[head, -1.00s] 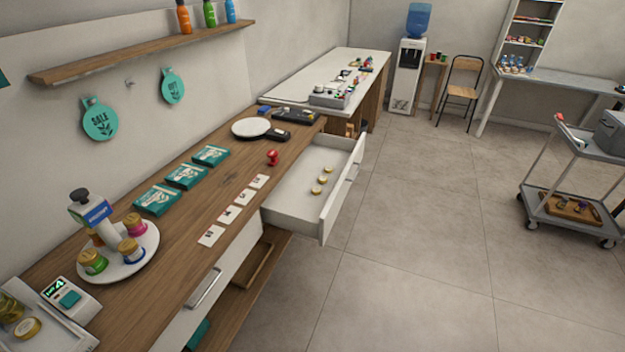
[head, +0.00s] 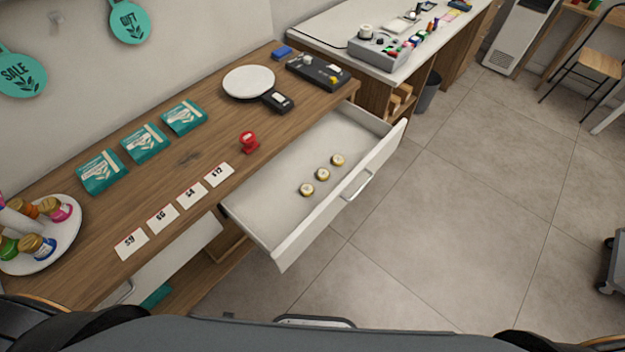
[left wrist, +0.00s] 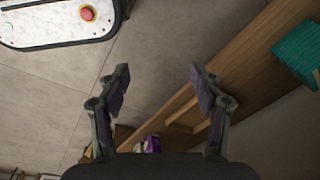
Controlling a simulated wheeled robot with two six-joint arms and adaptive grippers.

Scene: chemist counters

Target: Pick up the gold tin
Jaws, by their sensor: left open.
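Three small round tins with gold rims and pale lids lie in a row in the open white drawer (head: 265,205): a near one (head: 307,189), a middle one (head: 322,174) and a far one (head: 337,160). Which of them the task means by the gold tin I cannot tell. My left gripper (left wrist: 158,78) is open and empty in the left wrist view, over the floor beside the wooden counter's lower shelf. No tin shows between its fingers. My right gripper is not in view.
The wooden counter (head: 180,160) holds teal packets (head: 145,143), price cards (head: 191,193), a red stamp-like object (head: 249,142), a round white plate (head: 248,82) and a turntable with gold-lidded jars (head: 68,225). The drawer front (head: 345,200) juts over open floor (head: 430,240).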

